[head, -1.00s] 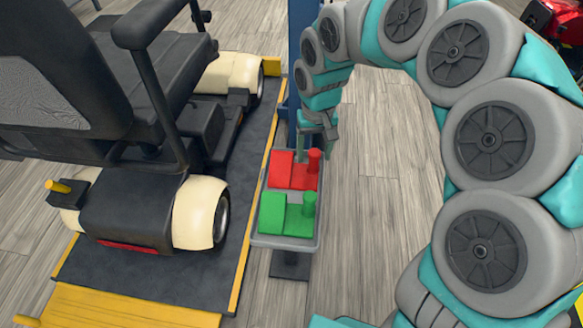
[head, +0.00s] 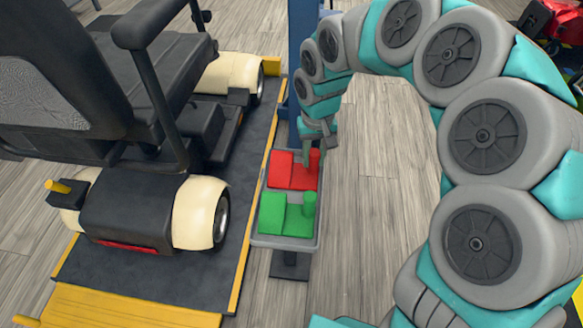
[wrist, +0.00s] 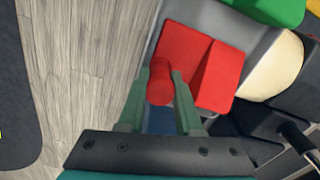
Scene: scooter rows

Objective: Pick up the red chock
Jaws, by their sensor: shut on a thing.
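The red chock (head: 290,170) lies at the far end of a grey tray (head: 262,240) on a stand. It has a sloped wedge and an upright round red knob. My gripper (head: 310,158) reaches down over the tray from behind. In the wrist view my gripper (wrist: 158,85) has one finger on each side of the knob and is shut on it. The red chock (wrist: 185,60) still appears to rest on the tray in the wrist view; I see no clear gap under it.
A green chock (head: 286,214) sits at the near end of the same tray. A mobility scooter (head: 150,200) stands on a dark, yellow-edged platform just left. A blue post (head: 302,60) rises behind the tray.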

